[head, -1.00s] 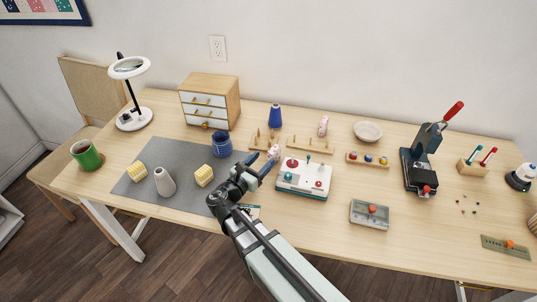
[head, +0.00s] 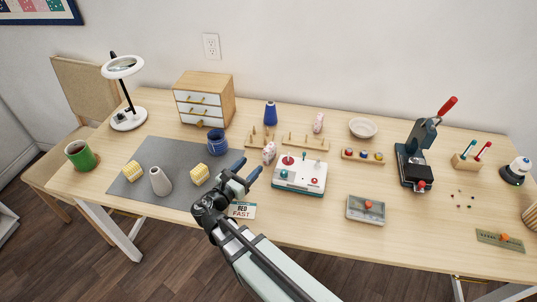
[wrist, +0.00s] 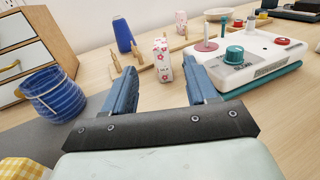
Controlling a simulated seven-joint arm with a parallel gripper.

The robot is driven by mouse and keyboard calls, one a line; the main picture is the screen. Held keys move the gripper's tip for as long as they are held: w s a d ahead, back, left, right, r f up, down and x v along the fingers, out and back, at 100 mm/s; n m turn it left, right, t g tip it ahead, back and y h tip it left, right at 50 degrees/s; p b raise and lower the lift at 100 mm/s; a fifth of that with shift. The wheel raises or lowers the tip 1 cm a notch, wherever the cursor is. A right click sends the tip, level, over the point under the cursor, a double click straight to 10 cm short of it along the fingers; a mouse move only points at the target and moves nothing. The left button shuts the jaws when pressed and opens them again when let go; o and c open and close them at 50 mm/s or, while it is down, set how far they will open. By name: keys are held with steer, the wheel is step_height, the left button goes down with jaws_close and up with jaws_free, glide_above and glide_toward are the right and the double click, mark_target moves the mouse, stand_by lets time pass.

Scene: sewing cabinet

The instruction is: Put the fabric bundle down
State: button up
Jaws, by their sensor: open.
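The fabric bundle (head: 268,153), white with pink flowers, stands upright on the table, left of the white control box. It also shows in the wrist view (wrist: 163,60), beyond and between my fingertips. My gripper (head: 248,168) is open and empty, a little to the near side of the bundle. In the wrist view its two blue fingers (wrist: 158,72) are spread wide, with a visible gap to the bundle. A second floral bundle (head: 318,122) stands farther back, behind the peg racks.
The control box (head: 299,175) with knobs is close on the right. A blue striped pot (head: 218,142) and a yellow checked bundle (head: 200,174) are to the left. A peg rack (head: 262,138) is just behind the bundle. A sign card (head: 242,210) lies near my wrist.

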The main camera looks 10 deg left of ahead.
mark_target(265, 152)
steer(key=shift+v, duration=0.8)
steer(key=shift+x, duration=6.85)
steer(key=shift+f, duration=0.1)
jaws_close()
